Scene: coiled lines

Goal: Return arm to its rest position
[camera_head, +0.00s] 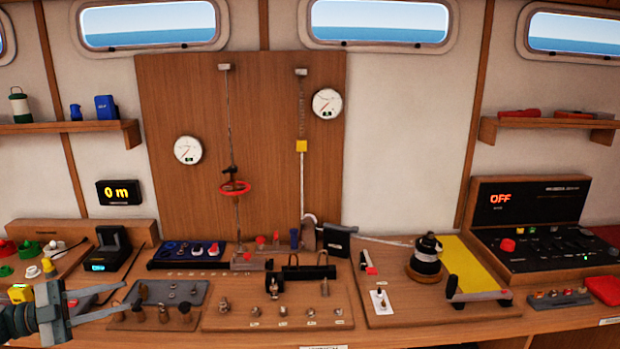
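My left gripper (125,298) reaches in from the lower left corner. Its two fingers point right and stand apart, with nothing visible held between them. It is in front of the left part of the bench, near a grey tray (195,289) with small parts. Only the end of my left arm shows, at the picture's edge. My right arm and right gripper are out of view.
The wooden bench (480,328) runs across the front, crowded with fittings. A black spool (426,258) stands right of centre beside a yellow sheet (462,262). A control console (535,225) reads OFF. A dark device (109,249) stands behind the gripper.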

